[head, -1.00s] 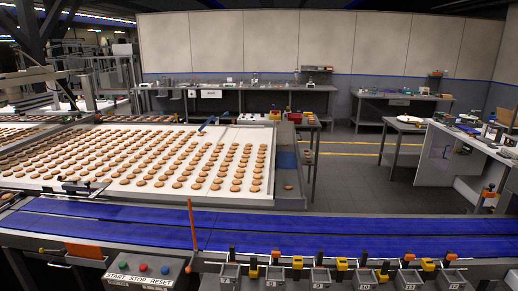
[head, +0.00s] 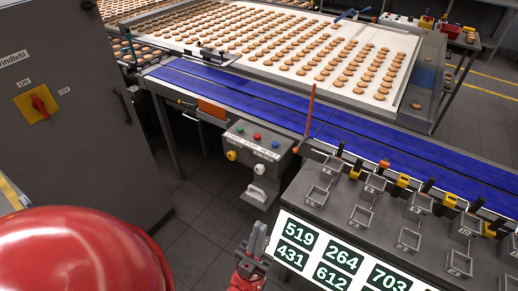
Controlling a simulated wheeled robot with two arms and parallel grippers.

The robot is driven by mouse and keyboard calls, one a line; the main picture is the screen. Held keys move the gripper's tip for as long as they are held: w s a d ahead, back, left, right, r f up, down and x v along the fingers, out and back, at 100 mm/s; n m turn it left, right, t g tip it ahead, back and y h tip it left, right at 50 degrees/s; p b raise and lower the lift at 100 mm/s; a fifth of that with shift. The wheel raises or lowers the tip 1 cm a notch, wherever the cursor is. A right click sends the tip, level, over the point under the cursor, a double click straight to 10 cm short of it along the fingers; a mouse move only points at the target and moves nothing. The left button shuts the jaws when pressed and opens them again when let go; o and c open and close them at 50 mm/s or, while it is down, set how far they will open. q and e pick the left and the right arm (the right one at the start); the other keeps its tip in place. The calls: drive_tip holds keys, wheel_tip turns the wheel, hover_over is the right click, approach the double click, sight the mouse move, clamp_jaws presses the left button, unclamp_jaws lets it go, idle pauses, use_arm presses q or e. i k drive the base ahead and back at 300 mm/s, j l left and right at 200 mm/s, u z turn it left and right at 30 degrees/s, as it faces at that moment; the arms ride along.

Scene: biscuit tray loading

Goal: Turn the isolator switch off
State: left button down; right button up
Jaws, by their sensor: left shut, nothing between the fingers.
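The isolator switch (head: 39,102) is a red rotary handle on a yellow plate, on the front of a dark grey cabinet (head: 85,130) at the left. An ON label is above it and an OFF label is to its right. The handle looks tilted, its upper end leaning toward the ON label. My left gripper (head: 258,238) is at the bottom middle, shut and empty, in front of the control box and well to the right of the switch, touching nothing that I can see. My right gripper is out of view.
A control box (head: 255,140) with green, red and blue buttons hangs by the blue conveyor (head: 220,90). A lit number panel (head: 320,255) and several small metal bins stand at right. Biscuits lie on a white bed behind. Grey floor is clear between cabinet and control box.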

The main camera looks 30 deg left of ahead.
sight(231, 155)
drive_tip(key=j+u, duration=0.1)
drive_tip(key=u, duration=0.3)
drive_tip(key=i+u, duration=0.1)
drive_tip(key=u, duration=0.3)
drive_tip(key=i+j+u, duration=0.1)
drive_tip(key=u, duration=0.7)
drive_tip(key=i+j, duration=0.05)
